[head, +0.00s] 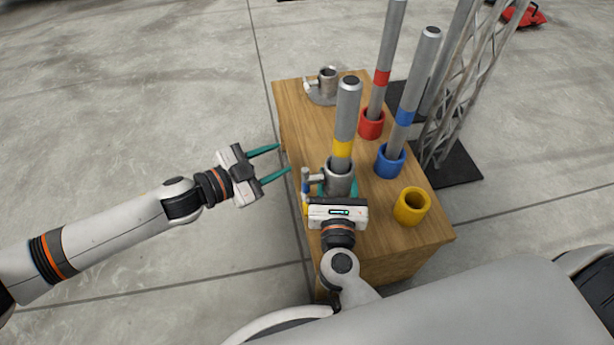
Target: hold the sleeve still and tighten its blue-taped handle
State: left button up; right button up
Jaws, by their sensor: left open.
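A grey metal sleeve (338,182) stands upright near the left edge of the wooden box top. A grey pole with a yellow band (343,148) stands in it. A small handle with blue tape (306,187) shows at the sleeve's left side, partly hidden. My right gripper (338,192) is at the sleeve from the near side. Teal shows on both sides of the sleeve, but its body hides whether the fingers press on it. My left gripper (283,160) is open and empty, left of the box, with its fingers pointing right towards the handle, apart from it.
The wooden box (298,118) also bears a red cup (371,124) and a blue cup (390,162) with banded poles, an empty yellow cup (411,206), and another sleeve on a round plate (327,82). A lattice truss (462,105) stands to the right. The floor at left is clear.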

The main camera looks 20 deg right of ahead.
aim_at(307, 176)
pick_arm(q)
jog(key=s+a+n+g+h, duration=0.3)
jog(key=s+a+n+g, duration=0.15)
jog(key=a+g, duration=0.2)
jog(key=shift+g, duration=0.45)
jog(key=d, duration=0.4)
jog(key=s+d, duration=0.1)
jog(key=d, duration=0.6)
jog(key=shift+s+d+f, duration=0.2)
jog(key=shift+d+f, duration=0.05)
jog(key=shift+d, duration=0.15)
grip_shut()
